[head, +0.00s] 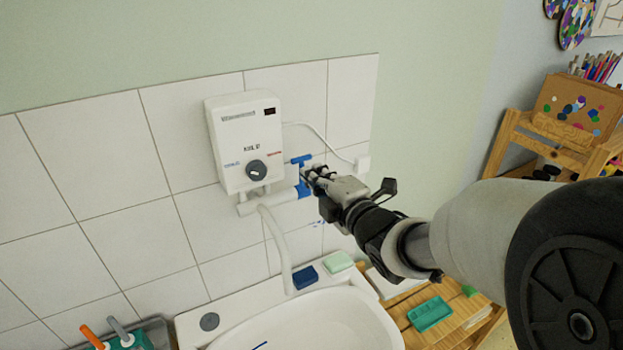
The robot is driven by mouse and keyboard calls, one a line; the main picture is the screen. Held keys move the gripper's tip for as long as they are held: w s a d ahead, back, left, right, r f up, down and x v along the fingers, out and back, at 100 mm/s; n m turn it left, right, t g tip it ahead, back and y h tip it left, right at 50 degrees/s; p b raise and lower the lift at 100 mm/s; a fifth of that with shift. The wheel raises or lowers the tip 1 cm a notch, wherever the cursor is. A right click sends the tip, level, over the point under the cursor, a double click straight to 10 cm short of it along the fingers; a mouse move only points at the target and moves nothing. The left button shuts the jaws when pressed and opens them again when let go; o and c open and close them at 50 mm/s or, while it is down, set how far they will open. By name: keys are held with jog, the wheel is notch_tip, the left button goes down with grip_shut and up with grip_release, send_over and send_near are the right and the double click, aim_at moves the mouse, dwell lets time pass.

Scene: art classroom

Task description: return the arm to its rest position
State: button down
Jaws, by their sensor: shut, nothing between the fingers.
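My arm reaches in from the right of the head view. My gripper (308,174) is shut with nothing held. Its fingertips are at the blue valve handle (301,160) on the right end of the white pipe under the water heater. I cannot tell whether they touch it. The white water heater (243,140) hangs on the tiled wall, with a dark round knob on its lower front.
Below is a white sink (310,325) with a curved spout (279,250). A dark blue block (306,277) and a pale green soap (338,261) lie on its rim. A wooden shelf with a teal tray (430,314) stands right of it. The wall is close behind my gripper.

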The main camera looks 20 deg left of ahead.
jog(key=s+d+f+m+h+b, duration=0.1)
jog(key=s+d+m+h, duration=0.25)
jog(key=d+m, duration=0.45)
jog(key=s+d+f+m+h, duration=0.1)
jog(key=s+d+m+h, duration=0.2)
jog(key=d, duration=0.8)
jog(key=s+d+m+h+b, duration=0.1)
jog(key=s+d+m+h, duration=0.1)
jog(key=d+m+h, duration=0.6)
jog(key=s+d+f+m+g, duration=0.2)
jog(key=s+m, duration=0.1)
jog(key=s, duration=0.3)
jog(key=s+d+f+m+g+y, duration=0.1)
jog(key=s+d+f+m+g, duration=0.1)
jog(key=s, duration=0.4)
jog(key=s+d+f+m+g+b, duration=0.1)
jog(key=s+d+f+m+g, duration=0.1)
jog(key=s, duration=0.5)
jog(key=shift+d+f+m+y, duration=0.15)
jog(key=shift+d+m+y, duration=0.25)
jog(key=shift+m, duration=0.5)
